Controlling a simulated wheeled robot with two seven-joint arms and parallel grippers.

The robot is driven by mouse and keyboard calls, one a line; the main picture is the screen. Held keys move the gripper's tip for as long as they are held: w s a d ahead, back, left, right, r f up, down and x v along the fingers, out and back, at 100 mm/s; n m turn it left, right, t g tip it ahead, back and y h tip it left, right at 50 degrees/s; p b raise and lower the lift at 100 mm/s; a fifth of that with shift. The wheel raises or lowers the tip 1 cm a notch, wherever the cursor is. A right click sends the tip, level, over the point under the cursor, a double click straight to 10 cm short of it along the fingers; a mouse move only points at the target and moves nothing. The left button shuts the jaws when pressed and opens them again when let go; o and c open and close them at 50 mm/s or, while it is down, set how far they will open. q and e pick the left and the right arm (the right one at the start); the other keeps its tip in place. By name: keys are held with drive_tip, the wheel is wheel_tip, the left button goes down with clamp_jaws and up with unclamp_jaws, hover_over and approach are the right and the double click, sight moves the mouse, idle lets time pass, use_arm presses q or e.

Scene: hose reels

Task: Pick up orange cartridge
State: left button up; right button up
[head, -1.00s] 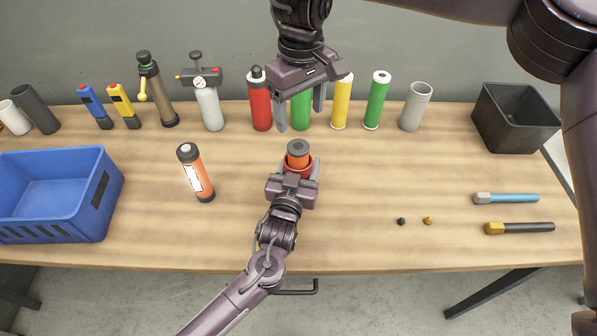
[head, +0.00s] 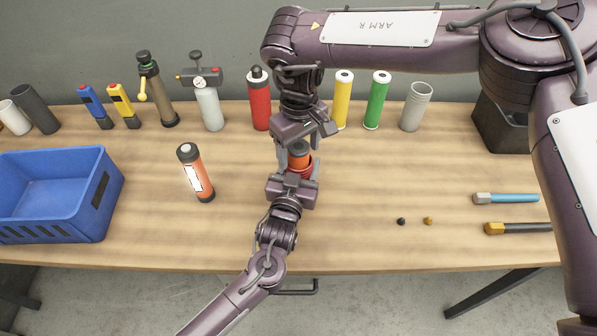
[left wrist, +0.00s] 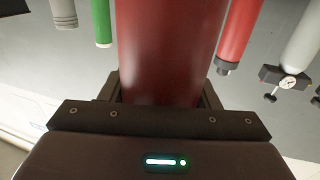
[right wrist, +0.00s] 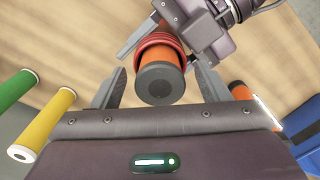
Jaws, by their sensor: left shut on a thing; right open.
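An orange cartridge (head: 299,160) with a dark grey end stands upright in a red sleeve (head: 308,170) near the middle of the table. My left gripper (head: 295,172) is shut on the red sleeve from the front; a dark red cylinder (left wrist: 168,50) fills the space between its fingers in the left wrist view. My right gripper (head: 298,148) is open just above, pointing down. In the right wrist view, the cartridge's dark end (right wrist: 160,83) lies between the spread fingers, with gaps on both sides. A second orange cylinder (head: 196,175) with a white label stands to the left.
A blue crate (head: 50,232) is at left, a black bin (head: 490,138) at back right, partly behind my right arm. Red (head: 259,105), yellow (head: 343,105) and green (head: 377,105) cylinders line the back. Two handled tools (head: 520,228) lie at right. The front centre-right is mostly clear.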

drive_tip(key=c, duration=1.4)
wheel_tip(320, 180, up, 18)
use_arm(q)
drive_tip(key=o, duration=1.2)
drive_tip(key=shift+c, duration=0.2)
